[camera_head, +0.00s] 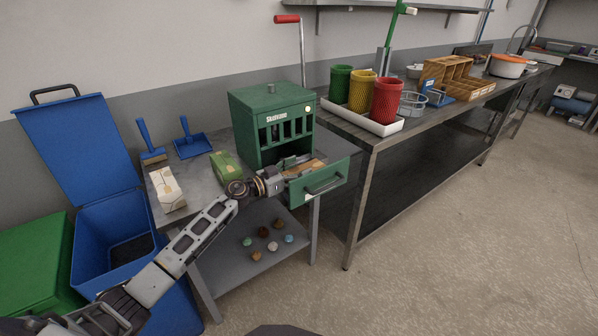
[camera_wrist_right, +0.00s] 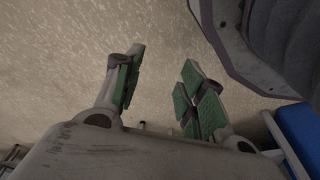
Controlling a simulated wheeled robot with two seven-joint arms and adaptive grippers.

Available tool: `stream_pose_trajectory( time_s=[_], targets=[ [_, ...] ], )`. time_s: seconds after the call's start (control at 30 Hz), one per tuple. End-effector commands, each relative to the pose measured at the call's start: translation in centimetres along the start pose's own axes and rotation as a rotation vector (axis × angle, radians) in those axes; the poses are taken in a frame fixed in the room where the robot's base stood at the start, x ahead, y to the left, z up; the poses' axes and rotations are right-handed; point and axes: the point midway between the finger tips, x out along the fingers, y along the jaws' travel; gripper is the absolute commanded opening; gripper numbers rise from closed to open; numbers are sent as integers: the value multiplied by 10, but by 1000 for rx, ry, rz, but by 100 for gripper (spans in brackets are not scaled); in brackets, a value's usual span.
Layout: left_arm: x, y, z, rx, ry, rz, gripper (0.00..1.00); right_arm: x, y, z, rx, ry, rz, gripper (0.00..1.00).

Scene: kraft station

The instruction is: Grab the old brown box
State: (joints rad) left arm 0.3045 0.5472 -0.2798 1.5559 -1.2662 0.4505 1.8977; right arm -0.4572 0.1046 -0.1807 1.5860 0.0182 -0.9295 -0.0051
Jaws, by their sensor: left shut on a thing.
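The green cabinet (camera_head: 258,108) stands on the small metal table, with its lower drawer (camera_head: 325,184) pulled out. A brown box (camera_head: 306,168), partly hidden, lies in the open drawer. My left gripper (camera_head: 289,172) reaches over the drawer from the left and is shut on the brown box; its fingertips are small and hard to make out. My right gripper (camera_wrist_right: 158,92) shows in the right wrist view, with its green-padded fingers apart and nothing between them, above the floor.
A green case (camera_head: 225,166) and a pale carton (camera_head: 166,188) sit on the table left of the cabinet. Small round items (camera_head: 263,232) lie on the lower shelf. A blue bin (camera_head: 112,235) with an open lid stands left. Floor to the right is clear.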

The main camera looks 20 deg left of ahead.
Motion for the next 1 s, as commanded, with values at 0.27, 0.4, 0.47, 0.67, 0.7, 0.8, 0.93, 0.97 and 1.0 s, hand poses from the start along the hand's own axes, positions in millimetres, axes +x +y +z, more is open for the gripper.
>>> stream_pose_trajectory(
  time_s=[0.27,0.4,0.47,0.67,0.7,0.8,0.93,0.97,1.0],
  targets=[
    [0,0,-12,3,1,0,43,8,2,7,2,3,4,40],
    [0,0,-20,3,1,0,43,21,12,13,0,11,18,40],
    [0,0,-24,2,1,0,43,26,13,17,1,12,19,40],
    [0,0,-39,3,1,0,43,40,18,31,2,20,26,40],
    [0,0,-42,2,1,0,43,43,20,34,2,22,28,40],
    [0,0,-50,3,1,0,42,49,23,42,2,26,32,40],
    [0,0,-60,2,2,0,42,57,27,53,2,31,37,40],
    [0,0,-62,2,2,0,42,59,28,55,2,32,39,40],
    [0,0,-64,2,1,0,42,61,29,58,2,35,40,40]
  ],
)
